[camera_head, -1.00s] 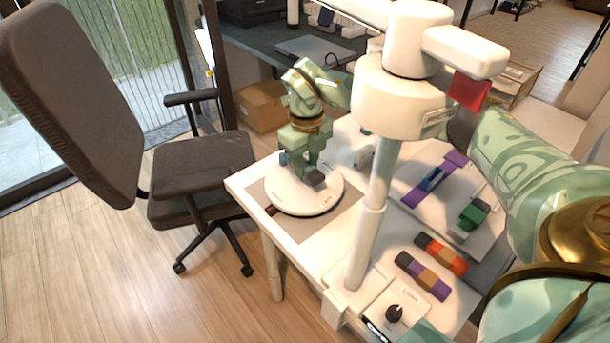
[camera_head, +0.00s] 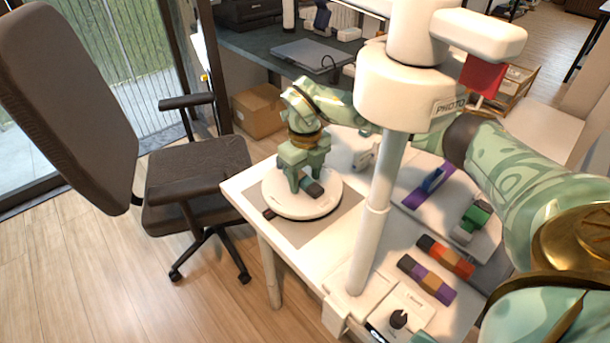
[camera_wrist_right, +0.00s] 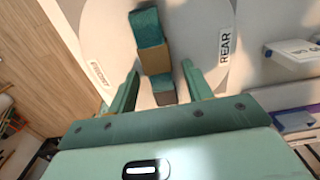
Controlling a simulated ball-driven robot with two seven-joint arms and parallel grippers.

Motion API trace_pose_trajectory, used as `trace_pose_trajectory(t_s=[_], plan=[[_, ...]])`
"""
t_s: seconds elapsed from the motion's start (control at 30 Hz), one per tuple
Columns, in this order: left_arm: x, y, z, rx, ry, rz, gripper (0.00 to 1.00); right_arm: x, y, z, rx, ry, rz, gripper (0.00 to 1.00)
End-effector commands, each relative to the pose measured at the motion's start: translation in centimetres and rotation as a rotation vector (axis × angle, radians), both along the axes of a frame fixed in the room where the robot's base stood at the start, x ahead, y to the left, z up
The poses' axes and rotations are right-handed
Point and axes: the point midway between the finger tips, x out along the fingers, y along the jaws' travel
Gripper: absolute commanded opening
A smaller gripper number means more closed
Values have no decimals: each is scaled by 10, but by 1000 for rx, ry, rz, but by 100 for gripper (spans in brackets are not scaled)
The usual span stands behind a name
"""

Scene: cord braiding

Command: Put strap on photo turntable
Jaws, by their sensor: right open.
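The photo turntable (camera_head: 285,207) is a round white disc on a grey mat at the near left of the white table. In the right wrist view its disc (camera_wrist_right: 100,30) fills the upper middle. A short strap with teal, tan and grey blocks (camera_wrist_right: 152,58) lies over the disc; in the head view only its dark end (camera_head: 315,189) shows clearly. My right gripper (camera_head: 307,186) points down over the disc, with its fingers apart on either side of the strap. In the wrist view, gaps show between the fingers (camera_wrist_right: 161,86) and the strap. My left gripper is out of view.
A white post (camera_head: 375,215) with a photo head stands right of the turntable. Orange (camera_head: 445,256) and purple (camera_head: 427,279) block straps lie beyond it, near a control box with a dark knob (camera_head: 398,318). An office chair (camera_head: 190,170) stands to the left.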

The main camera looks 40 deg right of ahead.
Motion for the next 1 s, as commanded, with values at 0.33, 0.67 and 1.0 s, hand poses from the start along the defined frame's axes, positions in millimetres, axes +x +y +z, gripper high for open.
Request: trace_pose_trajectory(t_s=[0.33,0.67,1.0], plan=[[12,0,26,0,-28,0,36,1,0,70,0,-9,-1,50],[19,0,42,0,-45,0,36,1,0,121,0,-4,-1,50],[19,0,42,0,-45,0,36,0,0,122,1,0,0,50]])
